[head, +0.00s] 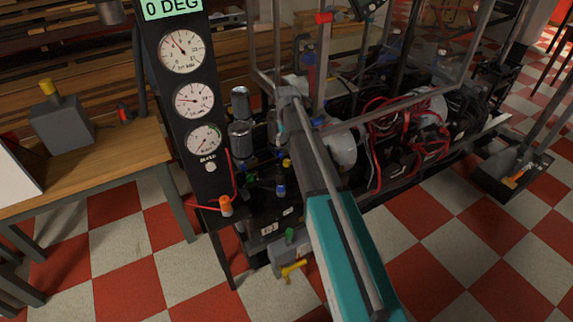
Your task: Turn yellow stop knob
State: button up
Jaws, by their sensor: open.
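Several yellow parts are in the head view, and I cannot tell for sure which is the stop knob. A yellow knob (47,86) tops a grey box (62,122) on the wooden bench at left. A yellow handle (293,269) sticks out low at the front of the rig, below a green knob (290,235). A small yellow part (286,163) sits among the fittings. My arm reaches from the bottom over the rig. My gripper (279,128) is open, small and partly hidden at the arm's far end, above the fittings and apart from the low handle and the bench knob.
A black gauge panel (187,100) with dials and a "0 DEG" display stands left of my arm. The rig's metal frame (385,113) and red hoses (385,120) crowd the right. An orange knob (226,205) sits at the panel's foot. Checkered floor (130,270) is open in front.

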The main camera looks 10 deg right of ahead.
aim_at(287, 161)
jog(key=shift+f+b, duration=4.75)
jog(key=shift+f, duration=0.35)
jog(key=shift+c, duration=0.2)
grip_shut()
